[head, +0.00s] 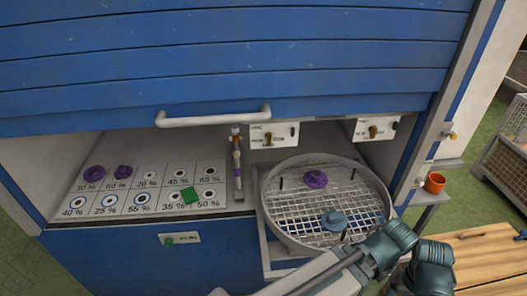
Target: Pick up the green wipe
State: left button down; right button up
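An arm of mine with teal joints crosses the lower right of the head view, in front of the round basket. Neither gripper's fingers can be seen.
A round mesh basket (275,232) holds a purple knob (316,179) and a blue-grey one (334,221). An orange cup (434,182) stands right.

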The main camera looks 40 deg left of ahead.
aim_at(189, 196)
jog(key=u, duration=2.15)
jog(key=j+z, duration=0.1)
jog(key=z, duration=0.3)
jog(key=k+j+z, duration=0.1)
jog(key=z, duration=0.3)
jog(key=k+j+z, duration=0.1)
jog(key=z, duration=0.65)
jog(key=j+u, duration=0.1)
jog(key=u, duration=1.25)
